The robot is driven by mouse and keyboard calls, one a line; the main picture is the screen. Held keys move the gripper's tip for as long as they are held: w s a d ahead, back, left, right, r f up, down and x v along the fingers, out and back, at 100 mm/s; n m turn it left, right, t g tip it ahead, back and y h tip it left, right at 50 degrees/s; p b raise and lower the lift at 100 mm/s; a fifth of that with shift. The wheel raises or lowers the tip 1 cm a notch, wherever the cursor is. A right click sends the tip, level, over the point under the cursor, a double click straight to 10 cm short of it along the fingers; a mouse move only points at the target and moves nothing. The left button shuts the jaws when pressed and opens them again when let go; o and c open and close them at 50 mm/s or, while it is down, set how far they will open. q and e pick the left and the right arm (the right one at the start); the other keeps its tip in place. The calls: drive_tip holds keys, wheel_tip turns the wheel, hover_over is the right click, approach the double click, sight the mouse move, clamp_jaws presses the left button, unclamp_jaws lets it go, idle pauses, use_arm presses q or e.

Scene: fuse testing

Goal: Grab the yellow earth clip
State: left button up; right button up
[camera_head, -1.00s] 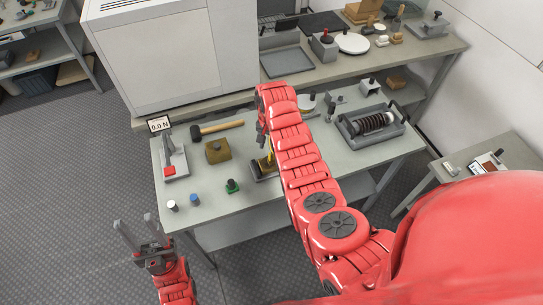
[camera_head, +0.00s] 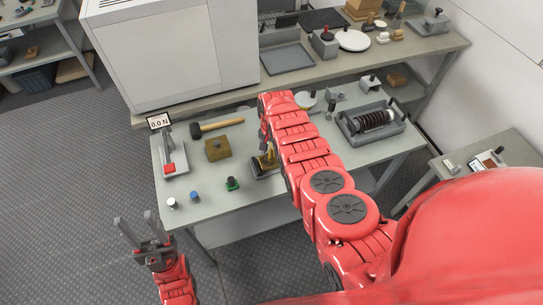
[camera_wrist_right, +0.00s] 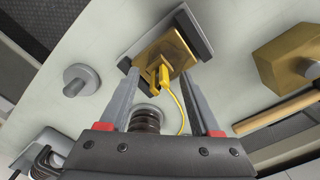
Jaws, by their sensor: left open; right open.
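The yellow earth clip (camera_wrist_right: 163,76) stands on a brass block in a dark grey holder (camera_wrist_right: 204,47) in the right wrist view. A yellow cable curves down from it. In the head view the clip (camera_head: 270,153) is a small yellow shape beside my right arm, partly hidden. My right gripper (camera_wrist_right: 160,73) is open, with its fingers on either side of the clip in the picture; I cannot tell whether they touch it. In the head view it is mostly hidden by its own arm. My left gripper (camera_head: 137,219) is open and empty off the table's front left corner.
The table's front edge (camera_head: 235,205) is fairly clear.

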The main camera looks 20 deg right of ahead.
drive_tip(key=shift+s, duration=0.1)
clamp_jaws()
drive_tip(key=shift+r, duration=0.15)
